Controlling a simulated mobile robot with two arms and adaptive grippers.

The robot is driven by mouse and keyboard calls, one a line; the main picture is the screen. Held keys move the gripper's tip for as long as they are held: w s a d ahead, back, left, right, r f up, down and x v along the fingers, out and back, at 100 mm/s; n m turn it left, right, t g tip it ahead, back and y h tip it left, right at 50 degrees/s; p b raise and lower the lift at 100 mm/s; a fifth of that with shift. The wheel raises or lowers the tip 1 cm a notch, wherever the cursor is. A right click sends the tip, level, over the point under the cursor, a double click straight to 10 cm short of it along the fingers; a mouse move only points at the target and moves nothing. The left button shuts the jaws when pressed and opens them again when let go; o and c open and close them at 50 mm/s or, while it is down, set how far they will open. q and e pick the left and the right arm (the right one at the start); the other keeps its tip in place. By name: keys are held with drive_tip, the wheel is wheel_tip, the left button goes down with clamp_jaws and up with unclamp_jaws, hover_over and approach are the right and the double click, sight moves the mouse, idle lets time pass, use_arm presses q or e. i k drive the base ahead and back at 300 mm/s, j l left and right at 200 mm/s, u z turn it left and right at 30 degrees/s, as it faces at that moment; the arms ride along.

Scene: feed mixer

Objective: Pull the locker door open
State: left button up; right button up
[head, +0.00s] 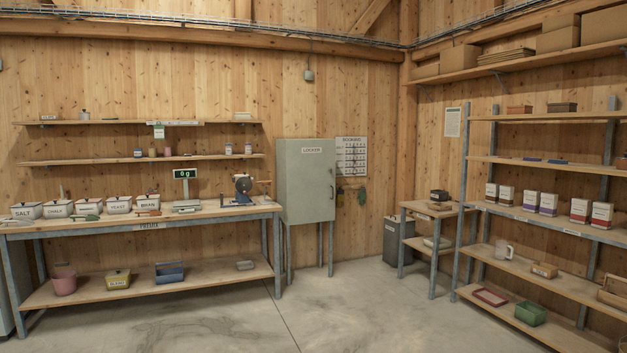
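The locker (306,182) is a grey-green metal cabinet on thin legs against the back wall, near the middle of the head view. Its front door bears a label reading LOCKER near the top. The door looks shut. A small dark handle (332,172) shows near the door's right edge. Neither of my grippers is in view.
A long workbench (150,222) with labelled bins and a scale stands left of the locker. A small side table (432,210) and a grey bin (397,241) stand to its right, then tall shelving (545,232). The concrete floor (350,310) in front is clear.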

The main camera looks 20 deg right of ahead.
sight(310, 183)
drive_tip(key=i+l+z, duration=0.3)
drive_tip(key=i+z, duration=0.3)
drive_tip(key=i, duration=0.2)
drive_tip(key=i+l+z, duration=0.1)
drive_tip(key=i+z, duration=0.25)
drive_tip(key=i, duration=4.05)
